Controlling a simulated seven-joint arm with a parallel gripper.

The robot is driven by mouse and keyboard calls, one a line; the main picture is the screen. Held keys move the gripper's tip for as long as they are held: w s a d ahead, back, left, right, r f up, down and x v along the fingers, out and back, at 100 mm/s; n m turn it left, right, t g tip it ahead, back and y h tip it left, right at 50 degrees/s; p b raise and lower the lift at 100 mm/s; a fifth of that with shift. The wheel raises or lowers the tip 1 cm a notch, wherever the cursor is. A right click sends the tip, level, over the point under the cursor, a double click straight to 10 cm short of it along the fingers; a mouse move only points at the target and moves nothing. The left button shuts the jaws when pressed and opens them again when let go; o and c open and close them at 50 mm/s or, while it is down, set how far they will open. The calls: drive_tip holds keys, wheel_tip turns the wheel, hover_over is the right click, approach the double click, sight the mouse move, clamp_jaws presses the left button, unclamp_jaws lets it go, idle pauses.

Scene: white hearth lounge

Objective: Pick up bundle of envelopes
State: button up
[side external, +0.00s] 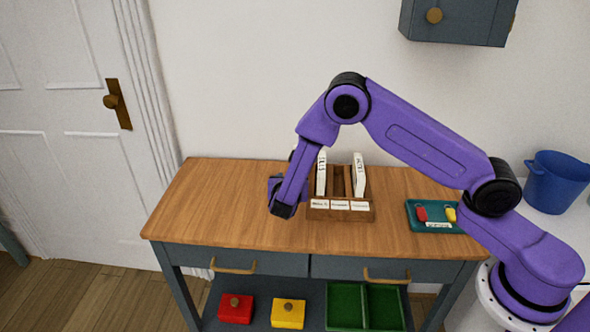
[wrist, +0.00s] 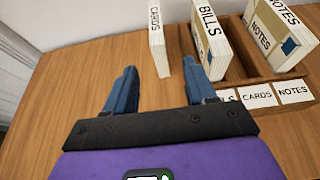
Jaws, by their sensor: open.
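In the wrist view, a white bundle of envelopes marked CARDS (wrist: 158,45) stands upright, apart from the wooden rack (side external: 340,215) and to its left. My gripper (wrist: 160,65) is open, one finger to each side of this bundle's lower end; I cannot tell whether it reaches between them. A BILLS bundle (wrist: 209,40) stands in the rack's left slot, close to my right finger. A NOTES bundle (wrist: 280,35) stands in the right slot. The middle slot looks empty. In the side view my gripper (side external: 281,205) is left of the rack, and the CARDS bundle is hidden.
A teal tray (side external: 415,226) with a red and a yellow item lies at the table's right. A blue bucket (side external: 553,183) stands further right. The wooden tabletop (side external: 205,210) is clear at left. Red, yellow and green containers sit on the shelf below.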

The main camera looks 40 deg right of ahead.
drive_tip(key=x, duration=0.8)
drive_tip(key=shift+w+d+f, duration=0.2)
drive_tip(key=shift+w+d, duration=0.05)
drive_tip(key=shift+d, duration=0.05)
drive_tip(key=shift+x, duration=2.9)
drive_tip(key=shift+w+a+r, duration=0.1)
drive_tip(key=shift+w, duration=0.1)
clamp_jaws()
